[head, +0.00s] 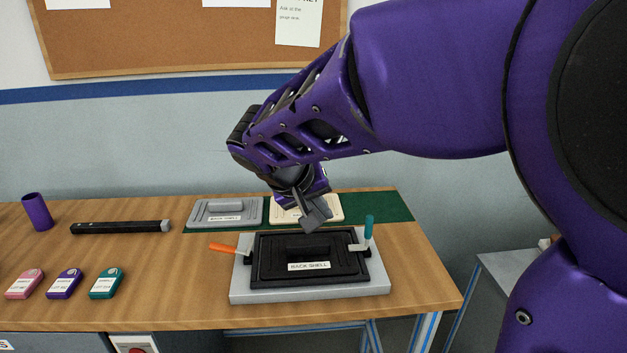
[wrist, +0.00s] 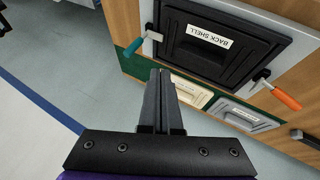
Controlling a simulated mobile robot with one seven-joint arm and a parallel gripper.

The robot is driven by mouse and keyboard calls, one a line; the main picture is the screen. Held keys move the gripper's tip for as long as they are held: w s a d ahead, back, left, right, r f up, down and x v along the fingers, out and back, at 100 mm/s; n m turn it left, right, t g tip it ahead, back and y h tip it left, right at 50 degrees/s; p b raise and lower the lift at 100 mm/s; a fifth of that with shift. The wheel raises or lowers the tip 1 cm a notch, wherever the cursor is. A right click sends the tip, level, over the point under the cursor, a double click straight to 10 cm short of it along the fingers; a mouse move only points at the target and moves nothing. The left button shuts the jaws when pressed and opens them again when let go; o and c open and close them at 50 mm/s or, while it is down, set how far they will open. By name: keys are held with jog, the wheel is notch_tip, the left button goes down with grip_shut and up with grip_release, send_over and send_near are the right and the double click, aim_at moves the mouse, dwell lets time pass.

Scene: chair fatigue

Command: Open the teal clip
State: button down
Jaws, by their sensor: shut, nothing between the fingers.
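The teal clip (head: 369,229) stands upright at the right side of the black back shell (head: 290,258), which lies on a light grey fixture (head: 300,291). In the wrist view the teal clip (wrist: 133,47) is at the upper left. An orange clip (head: 222,247) at the shell's left side points outward, nearly flat; it also shows in the wrist view (wrist: 287,99).
A grey shell (head: 226,211) and a cream shell (head: 330,211) lie on a green mat (head: 381,206) behind the fixture. Pink, purple and teal blocks (head: 105,283), a black bar (head: 120,227) and a purple cup (head: 37,211) are at the left. The table's right edge is near the fixture.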

jog(key=b+x, duration=0.1)
jog(key=x, duration=0.9)
jog(key=d, duration=0.3)
jog(key=shift+w+d+p, duration=0.3)
jog(key=shift+w+p, duration=0.05)
jog(key=shift+p, duration=0.05)
jog(key=shift+d, duration=0.15)
jog(key=shift+d+r, duration=0.1)
